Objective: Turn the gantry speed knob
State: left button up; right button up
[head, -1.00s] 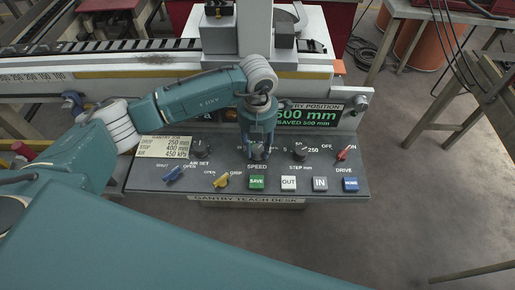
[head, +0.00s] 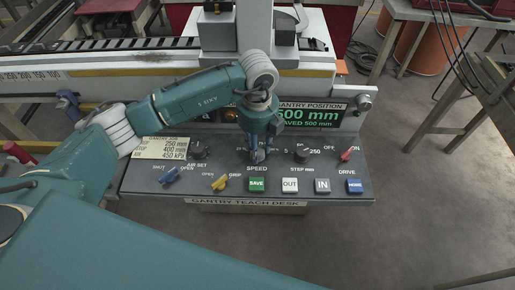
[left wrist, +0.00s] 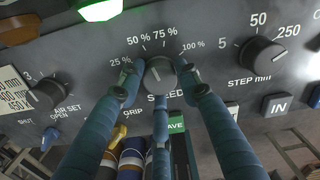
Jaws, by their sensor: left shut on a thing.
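The speed knob (left wrist: 159,76) is a dark round knob on the grey teach desk panel (left wrist: 205,80). In the left wrist view it stands below the marks 25 %, 50 %, 75 % and 100 %. My left gripper (left wrist: 160,84) is shut on it, with its blue fingers around the knob's sides and lower edge. In the head view my left gripper (head: 257,153) points down at the panel just above the SPEED label and hides most of the knob. The knob's exact setting is hard to read. My right gripper is not in view.
The step knob (left wrist: 257,57) is right of the speed knob, and the air set knob (left wrist: 46,94) is left. Below are a blue switch (head: 170,175), a yellow switch (head: 219,183), a green SAVE button (head: 257,184) and more buttons. A red drive switch (head: 346,155) is at right.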

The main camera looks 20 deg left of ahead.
pick_arm(q)
jog(key=shift+w+n, duration=0.1)
jog(key=shift+n, duration=0.6)
jog(key=shift+r, duration=0.1)
jog(key=o, duration=1.2)
jog(key=shift+c, duration=0.2)
notch_tip(320, 180, up, 12)
